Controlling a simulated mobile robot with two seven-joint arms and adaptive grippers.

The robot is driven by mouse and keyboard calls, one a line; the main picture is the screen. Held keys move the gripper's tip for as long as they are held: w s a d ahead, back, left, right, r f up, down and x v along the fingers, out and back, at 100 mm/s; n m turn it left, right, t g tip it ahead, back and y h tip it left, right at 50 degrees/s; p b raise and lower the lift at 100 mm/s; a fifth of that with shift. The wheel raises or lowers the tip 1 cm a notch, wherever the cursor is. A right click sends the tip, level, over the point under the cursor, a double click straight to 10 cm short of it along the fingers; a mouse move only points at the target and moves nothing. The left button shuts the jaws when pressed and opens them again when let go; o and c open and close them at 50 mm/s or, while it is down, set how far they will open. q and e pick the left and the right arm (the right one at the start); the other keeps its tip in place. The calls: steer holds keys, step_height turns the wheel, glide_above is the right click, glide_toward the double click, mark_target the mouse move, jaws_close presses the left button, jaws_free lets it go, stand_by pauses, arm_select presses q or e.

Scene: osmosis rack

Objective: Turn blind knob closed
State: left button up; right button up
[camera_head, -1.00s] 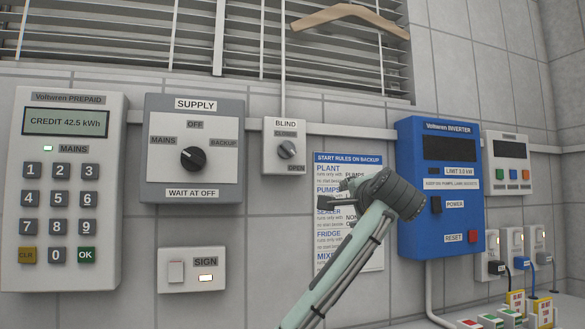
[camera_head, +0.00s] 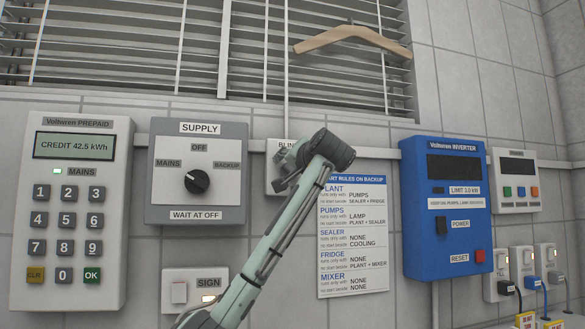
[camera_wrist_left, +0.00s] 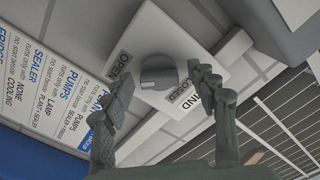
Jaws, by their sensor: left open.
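The blind box (camera_head: 275,145) is a small white wall box right of the supply box, mostly hidden in the head view behind my left gripper (camera_head: 283,170). Its grey round blind knob (camera_wrist_left: 158,72) shows in the left wrist view, with the OPEN label (camera_wrist_left: 124,63) on one side and the CLOSED label (camera_wrist_left: 184,97) on the other. I cannot tell clearly which label its pointer faces. My left gripper is open and faces the box, its two fingers in view on either side of the knob, apparently apart from it. My right gripper is not in view.
The supply box (camera_head: 190,205) with its black knob is close on the left. A rules sheet (camera_head: 353,250) and the blue inverter (camera_head: 445,265) are on the right. The window blind (camera_head: 130,60) and a wooden hanger (camera_head: 350,38) are above.

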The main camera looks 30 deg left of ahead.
arm_select(q)
steer(key=shift+c, duration=0.2)
steer(key=c, duration=1.1)
